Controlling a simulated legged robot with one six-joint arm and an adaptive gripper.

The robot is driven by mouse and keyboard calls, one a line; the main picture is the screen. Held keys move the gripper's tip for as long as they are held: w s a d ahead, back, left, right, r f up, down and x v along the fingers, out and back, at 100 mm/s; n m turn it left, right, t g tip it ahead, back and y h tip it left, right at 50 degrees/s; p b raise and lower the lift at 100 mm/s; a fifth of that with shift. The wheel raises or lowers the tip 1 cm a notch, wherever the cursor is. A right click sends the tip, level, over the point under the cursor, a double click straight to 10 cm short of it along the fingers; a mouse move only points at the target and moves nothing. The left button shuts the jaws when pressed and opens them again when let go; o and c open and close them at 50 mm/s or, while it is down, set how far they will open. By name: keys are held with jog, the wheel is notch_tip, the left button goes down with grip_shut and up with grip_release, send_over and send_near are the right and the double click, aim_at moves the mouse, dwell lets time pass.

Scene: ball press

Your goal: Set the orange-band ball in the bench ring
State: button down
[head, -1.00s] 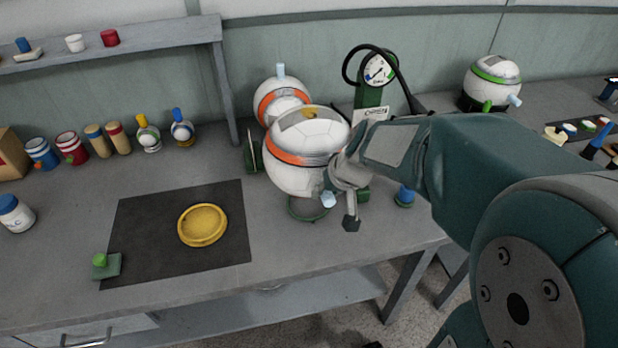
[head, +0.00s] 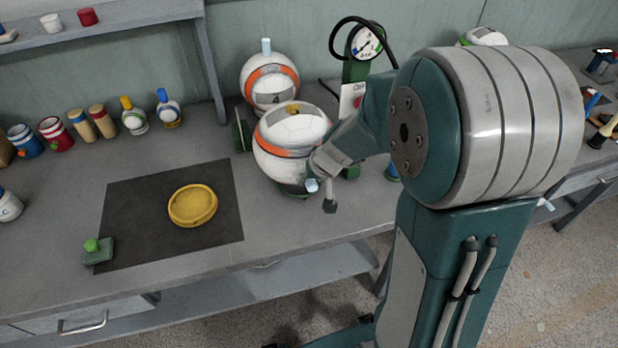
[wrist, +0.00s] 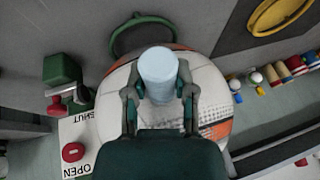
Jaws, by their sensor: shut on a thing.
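The orange-band ball (head: 292,145) is white with an orange stripe and a yellow patch on top. My gripper (wrist: 158,92) is shut on its light blue stem (wrist: 157,66), which points toward the wrist camera. The stem also shows at the ball's lower right in the head view (head: 312,185). The green bench ring (wrist: 138,30) shows partly past the ball's edge in the wrist view. In the head view, the ball hides most of the ring. I cannot tell whether the ball touches it.
A second orange-striped ball (head: 270,82) marked 4 stands close behind. A gauge (head: 366,42) on a green post with a black hose is behind right. An OPEN/SHUT plate (wrist: 75,140) with a red knob is near the ball. A yellow dish (head: 193,206) lies on the black mat (head: 130,200).

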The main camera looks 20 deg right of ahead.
jog(key=shift+f, duration=0.2)
jog(key=shift+c, duration=2.2)
grip_release()
jog(key=shift+f, duration=0.1)
jog(key=shift+d+r, duration=0.1)
jog(key=shift+r, duration=0.45)
jog(key=v, duration=1.2)
jog(key=s+a+r+h, duration=0.1)
jog(key=s+r, duration=0.2)
jog(key=s, duration=0.5)
jog(key=s+a+r+t+h, duration=0.1)
jog(key=s+a+r, duration=0.1)
jog(key=s, duration=0.6)
jog(key=shift+r+n+h, duration=0.3)
jog(key=shift+r+h, duration=0.1)
jog(key=shift+r, duration=0.05)
